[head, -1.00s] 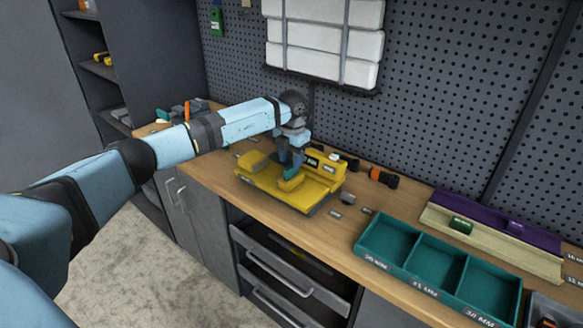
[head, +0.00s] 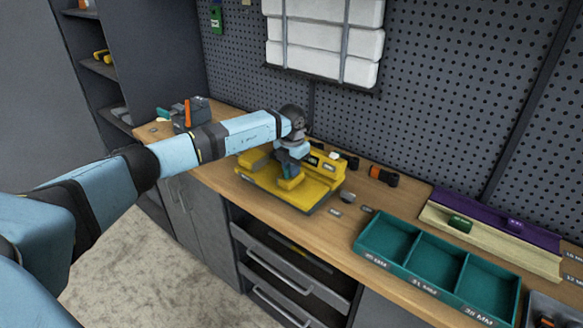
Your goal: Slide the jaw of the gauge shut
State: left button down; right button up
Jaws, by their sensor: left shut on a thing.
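The yellow gauge (head: 308,197) sits on the wooden bench in the middle of the view. It has a flat yellow base, a raised back rail and blocks on top. My left gripper (head: 289,172) points down over the gauge and is shut on the gauge's sliding jaw (head: 289,183), a yellow block near the middle of the base. The arm hides part of the gauge's back left. A fixed yellow block (head: 254,160) stands to the left of the gripper. My right gripper is out of view.
A teal tray (head: 437,262) with three compartments stands to the right, with a purple and cream rack (head: 490,232) behind it. An orange and black object (head: 383,176) and small grey parts lie right of the gauge. Open drawers (head: 285,270) are below.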

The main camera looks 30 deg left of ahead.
pick_arm(q)
jog(key=a, duration=0.3)
jog(key=a+b, duration=0.1)
jog(key=a, duration=0.2)
jog(key=a+b, duration=0.1)
jog(key=a, duration=0.2)
jog(key=shift+w+a, duration=0.4)
jog(key=shift+a, duration=0.25)
jog(key=shift+r, duration=0.2)
jog(key=c, duration=1.1)
grip_release()
jog(key=shift+a, duration=0.15)
jog(key=shift+f, duration=0.15)
jog(key=shift+r, duration=0.45)
notch_tip(320, 180, up, 13)
jog(key=shift+b, duration=0.6)
